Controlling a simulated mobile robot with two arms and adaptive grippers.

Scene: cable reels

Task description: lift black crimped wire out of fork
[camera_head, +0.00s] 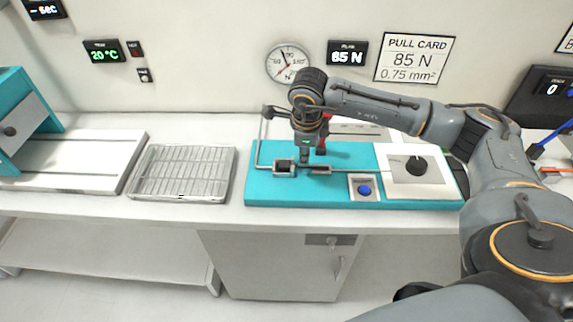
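A teal pull-test fixture (262,188) lies on the bench in the middle. On it, a small dark metal holder, apparently the fork (284,166), sits at the left, and a second small grey clamp-like piece (320,170) sits just right of it. A thin line runs right from there toward the white plate; I cannot tell whether this is the black crimped wire. My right gripper (305,158) points straight down between the two pieces, close above or at their level. Its fingertips are too small to tell whether they are shut or hold anything. My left gripper is not in view.
A blue button (364,190) and a white plate (405,189) with a black knob (416,166) are on the fixture. A thin upright post (261,142) stands close left of the gripper. A wire rack tray (183,172) lies farther left. Red clamp parts stand behind the gripper.

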